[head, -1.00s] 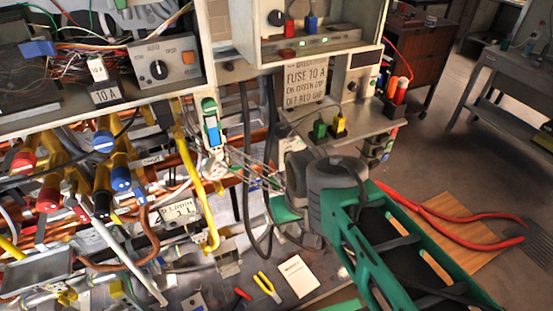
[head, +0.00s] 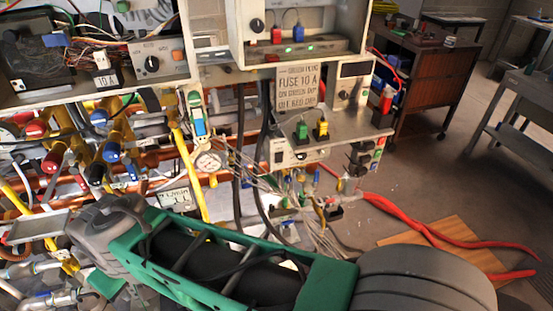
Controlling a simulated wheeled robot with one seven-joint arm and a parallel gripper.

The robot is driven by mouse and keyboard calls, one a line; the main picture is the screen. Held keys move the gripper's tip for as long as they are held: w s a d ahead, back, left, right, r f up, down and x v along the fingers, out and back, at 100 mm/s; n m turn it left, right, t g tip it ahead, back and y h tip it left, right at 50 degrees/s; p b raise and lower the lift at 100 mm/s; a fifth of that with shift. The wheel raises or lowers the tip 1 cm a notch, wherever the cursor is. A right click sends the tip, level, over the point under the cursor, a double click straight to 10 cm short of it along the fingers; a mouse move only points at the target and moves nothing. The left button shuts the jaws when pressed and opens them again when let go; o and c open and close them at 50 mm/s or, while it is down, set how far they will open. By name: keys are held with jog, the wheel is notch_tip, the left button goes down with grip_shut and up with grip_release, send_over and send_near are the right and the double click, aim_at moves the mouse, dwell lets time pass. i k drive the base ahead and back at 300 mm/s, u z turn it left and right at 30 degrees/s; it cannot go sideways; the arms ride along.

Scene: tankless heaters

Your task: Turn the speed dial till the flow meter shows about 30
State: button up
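Which knob is the speed dial I cannot tell from the labels. A black dial (head: 152,64) with a pale pointer mark sits on a grey control box at upper left. Another black knob (head: 257,25) is on the upper middle cabinet, and a smaller dark knob (head: 343,94) is on the right panel. A small display (head: 174,199) with blurred figures, apparently the flow meter, hangs among the pipes; I cannot read its number. My green and grey arm crosses the bottom of the view below the display. My gripper is not visible.
Pipes, coloured valve handles (head: 111,151) and loose wires (head: 275,174) crowd the left and middle. A sign (head: 298,88) says FUSE 10 A. Green and yellow plugs (head: 321,130) stand on a ledge.

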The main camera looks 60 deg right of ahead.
aim_at(302, 157)
jog(key=k, duration=0.4)
jog(key=z, duration=0.95)
jog(key=i, duration=0.5)
